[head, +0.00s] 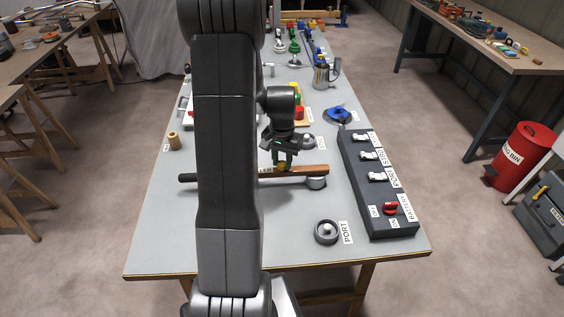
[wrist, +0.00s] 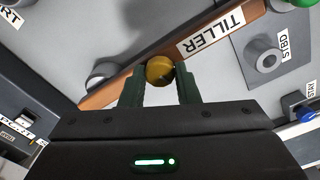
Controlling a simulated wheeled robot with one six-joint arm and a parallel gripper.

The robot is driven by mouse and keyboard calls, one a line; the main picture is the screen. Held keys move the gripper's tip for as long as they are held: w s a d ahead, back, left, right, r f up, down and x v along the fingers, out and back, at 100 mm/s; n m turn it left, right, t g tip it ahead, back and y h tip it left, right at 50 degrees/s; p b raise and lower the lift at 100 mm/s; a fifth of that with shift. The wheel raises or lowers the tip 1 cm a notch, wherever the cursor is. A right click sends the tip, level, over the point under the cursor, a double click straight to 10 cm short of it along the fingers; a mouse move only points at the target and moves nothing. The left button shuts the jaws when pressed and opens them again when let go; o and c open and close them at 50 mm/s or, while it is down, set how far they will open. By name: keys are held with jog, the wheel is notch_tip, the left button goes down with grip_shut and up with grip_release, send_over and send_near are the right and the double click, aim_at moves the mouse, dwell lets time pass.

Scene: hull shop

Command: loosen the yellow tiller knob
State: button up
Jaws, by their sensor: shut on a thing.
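The yellow tiller knob (wrist: 159,71) sits on the wooden tiller (wrist: 125,86), beside a white label reading TILLER (wrist: 211,30). My gripper (wrist: 160,88) is shut on the knob, with one dark green finger on each side of it. In the head view my gripper (head: 283,162) points down over the tiller (head: 308,171), and the knob (head: 281,168) shows only partly between the fingers. The tiller lies across the grey table, with a dark grip at its left end and a round metal fitting (head: 316,183) under its right end.
A dark switch panel (head: 362,190) with several switches and a red knob (head: 390,208) stands to the right. A grey round fitting labelled PORT (head: 327,232) is in front. The table's front left is clear.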

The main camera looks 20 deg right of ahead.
aim_at(282, 163)
jog(key=n+b, duration=0.1)
jog(key=n, duration=0.4)
jog(key=shift+n+b, duration=0.3)
jog(key=shift+b, duration=0.1)
jog(key=n+b, duration=0.1)
jog(key=n, duration=0.4)
jog(key=shift+n, duration=0.4)
jog(key=shift+r+n, duration=0.1)
jog(key=shift+n, duration=0.2)
jog(key=o, duration=1)
jog(key=shift+c, duration=0.2)
notch_tip(282, 163, up, 14)
jog(key=shift+b, duration=0.4)
jog(key=shift+f, duration=0.2)
